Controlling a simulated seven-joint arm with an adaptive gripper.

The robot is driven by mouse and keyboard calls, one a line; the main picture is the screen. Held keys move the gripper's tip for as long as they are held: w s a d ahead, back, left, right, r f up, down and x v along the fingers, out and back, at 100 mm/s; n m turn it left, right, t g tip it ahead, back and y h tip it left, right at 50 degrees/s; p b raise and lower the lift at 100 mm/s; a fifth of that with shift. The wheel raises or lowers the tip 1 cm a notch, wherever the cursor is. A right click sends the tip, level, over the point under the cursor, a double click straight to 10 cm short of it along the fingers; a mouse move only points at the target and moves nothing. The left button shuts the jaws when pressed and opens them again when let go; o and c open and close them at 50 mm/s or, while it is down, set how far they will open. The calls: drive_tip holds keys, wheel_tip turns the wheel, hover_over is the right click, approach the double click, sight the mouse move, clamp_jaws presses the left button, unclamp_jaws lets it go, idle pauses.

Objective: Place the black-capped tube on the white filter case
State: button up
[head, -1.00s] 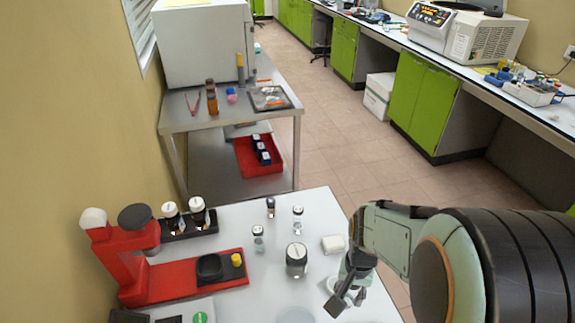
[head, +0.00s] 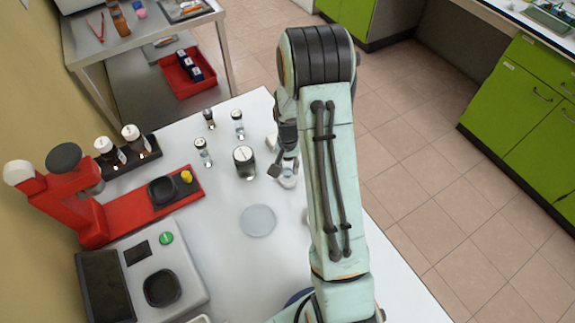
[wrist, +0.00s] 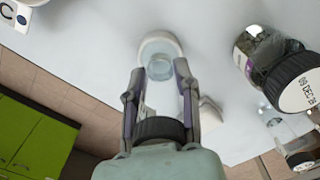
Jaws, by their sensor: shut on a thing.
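In the wrist view my gripper (wrist: 160,72) is shut on the black-capped tube, whose dark cap (wrist: 160,128) shows near the palm. Its clear glass body points away between the fingers. The tube's far end overlaps a round white piece (wrist: 147,46), which seems to be the white filter case; I cannot tell whether they touch. In the head view my gripper (head: 282,167) is low over the table beside the round white piece (head: 288,182), and my arm hides part of the area.
A larger black-capped jar (head: 244,163) stands left of my gripper, with several small vials behind it. Another white piece (wrist: 211,112) lies close to the right finger. A flat round dish (head: 258,221) and a red stand (head: 125,210) are further left.

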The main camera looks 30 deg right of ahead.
drive_tip(key=o, duration=0.9)
drive_tip(key=shift+f, duration=0.1)
wheel_tip(320, 180, up, 12)
drive_tip(key=s+a+r+n, duration=0.4)
drive_tip(key=s+a+r, duration=0.4)
drive_tip(key=s+a, duration=0.1)
drive_tip(key=s+a+n, duration=0.1)
drive_tip(key=s+a, duration=0.1)
drive_tip(key=s, duration=0.2)
drive_tip(key=s+a+n, duration=0.1)
drive_tip(key=s, duration=0.3)
drive_tip(key=s+a+n, duration=0.2)
drive_tip(key=s, duration=0.2)
drive_tip(key=shift+s+a+r+y, duration=0.2)
drive_tip(key=shift+a+r+y, duration=0.15)
drive_tip(key=shift+r+y, duration=0.05)
